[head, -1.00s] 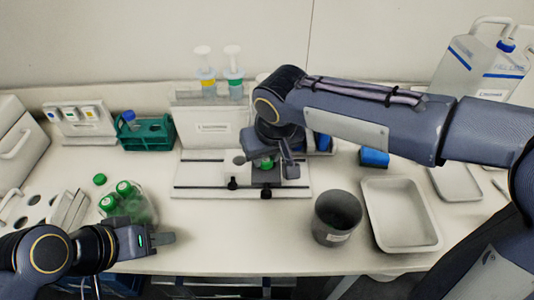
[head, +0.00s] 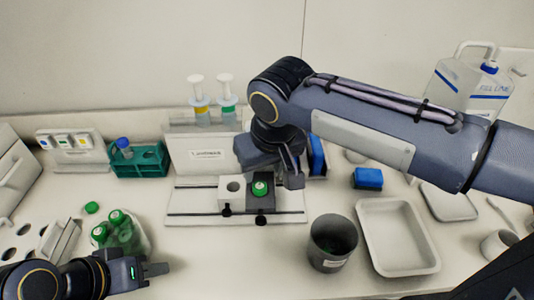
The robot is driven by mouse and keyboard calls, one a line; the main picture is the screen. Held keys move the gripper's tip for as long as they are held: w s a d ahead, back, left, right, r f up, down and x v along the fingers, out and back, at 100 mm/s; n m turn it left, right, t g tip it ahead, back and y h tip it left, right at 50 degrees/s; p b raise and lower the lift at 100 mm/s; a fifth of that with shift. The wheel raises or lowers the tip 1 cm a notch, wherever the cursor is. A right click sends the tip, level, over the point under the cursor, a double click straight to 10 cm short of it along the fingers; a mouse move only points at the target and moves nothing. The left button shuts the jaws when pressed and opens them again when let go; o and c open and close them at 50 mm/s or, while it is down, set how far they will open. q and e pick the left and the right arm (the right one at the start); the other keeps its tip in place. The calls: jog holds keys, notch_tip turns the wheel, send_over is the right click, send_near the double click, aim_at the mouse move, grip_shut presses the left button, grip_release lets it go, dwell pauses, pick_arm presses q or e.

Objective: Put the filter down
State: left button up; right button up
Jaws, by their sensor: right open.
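I cannot pick out the filter for sure. A green-topped round piece (head: 260,188) sits in the dark block of the fixture (head: 290,212), beside a white block (head: 231,188) with a round opening. My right gripper (head: 291,176) is open, just right of and behind the green-topped piece and apart from it in the picture; its far side is hidden by the arm. Two syringes (head: 197,88) with coloured parts at their lower ends stand upright in the rack (head: 204,155). My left gripper (head: 153,270) is at the lower left, with its jaw opening unclear and nothing visible in it.
Green-capped bottles (head: 119,232) and a loose green cap (head: 92,207) are at the left. A teal rack (head: 151,161) stands behind.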

jog(key=a+v, duration=0.1)
jog(key=v, duration=0.4)
jog(key=s+d+f+m+y, duration=0.1)
jog(key=s+d+f, duration=0.1)
jog(key=d, duration=0.5)
jog(key=s+d+f+m+y, duration=0.1)
jog(key=s+d+f, duration=0.2)
jog(key=d, duration=0.4)
jog(key=s+d+f+m+t, duration=0.2)
jog(key=s+d+f+m, duration=0.2)
jog(key=s+f, duration=0.5)
jog(key=shift+s+d+y, duration=0.25)
jog(key=shift+d+y, duration=0.05)
jog(key=shift+d, duration=0.8)
jog(key=shift+f, duration=0.1)
jog(key=shift+c, duration=0.5)
